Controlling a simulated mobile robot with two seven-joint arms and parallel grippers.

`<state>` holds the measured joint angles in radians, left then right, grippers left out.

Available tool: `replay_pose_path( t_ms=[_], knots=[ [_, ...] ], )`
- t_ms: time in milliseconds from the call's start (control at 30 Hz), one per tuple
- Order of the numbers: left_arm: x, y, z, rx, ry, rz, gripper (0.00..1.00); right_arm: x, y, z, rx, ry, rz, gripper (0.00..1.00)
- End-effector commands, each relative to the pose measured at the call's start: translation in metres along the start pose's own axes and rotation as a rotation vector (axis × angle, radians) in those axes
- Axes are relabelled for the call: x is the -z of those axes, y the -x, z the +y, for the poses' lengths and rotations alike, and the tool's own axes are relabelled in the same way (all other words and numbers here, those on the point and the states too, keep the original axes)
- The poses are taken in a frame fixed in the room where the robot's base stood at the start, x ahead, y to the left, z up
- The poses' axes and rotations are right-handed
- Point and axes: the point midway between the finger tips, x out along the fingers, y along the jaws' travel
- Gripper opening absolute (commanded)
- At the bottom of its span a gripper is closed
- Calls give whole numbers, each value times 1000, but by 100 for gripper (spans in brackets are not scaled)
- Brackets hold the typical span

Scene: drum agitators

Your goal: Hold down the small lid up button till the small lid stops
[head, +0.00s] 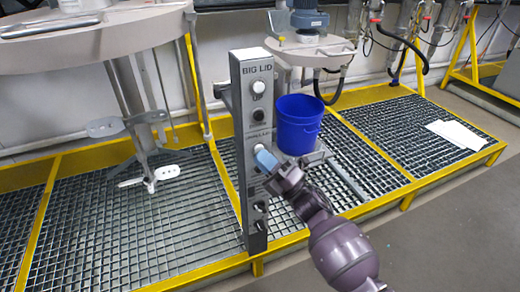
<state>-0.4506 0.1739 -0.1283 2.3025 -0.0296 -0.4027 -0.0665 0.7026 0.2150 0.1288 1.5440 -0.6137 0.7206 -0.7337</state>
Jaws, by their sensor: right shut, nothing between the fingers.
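A grey upright control panel (243,190) stands in the middle, with a "BIG LID" label at its top and a "SMALL LID" label lower down. A pale button (259,149) sits under the small lid label, partly covered by my fingertips. My right gripper (264,159) is shut, its light blue tips at this button; I cannot tell how far the button is pressed. My left gripper is not in view.
A blue bucket (298,124) stands on a support right behind my gripper. The big lid (110,42) and its agitator shaft hang at the left. Yellow-framed floor grating (110,240) spreads around. White sheets (456,134) lie at the right. Open grey floor is at the lower right.

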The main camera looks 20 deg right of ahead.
Motion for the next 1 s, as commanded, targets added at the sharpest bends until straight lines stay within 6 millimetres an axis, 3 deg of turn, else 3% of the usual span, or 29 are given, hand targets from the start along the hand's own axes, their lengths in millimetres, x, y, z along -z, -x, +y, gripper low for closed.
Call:
replay_pose_path(
  t_ms=[600,1000],
  knots=[
    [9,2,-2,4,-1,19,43,7,8,8,-3,0,1,0],
    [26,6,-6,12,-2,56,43,23,30,25,-3,1,2,0]
  ],
)
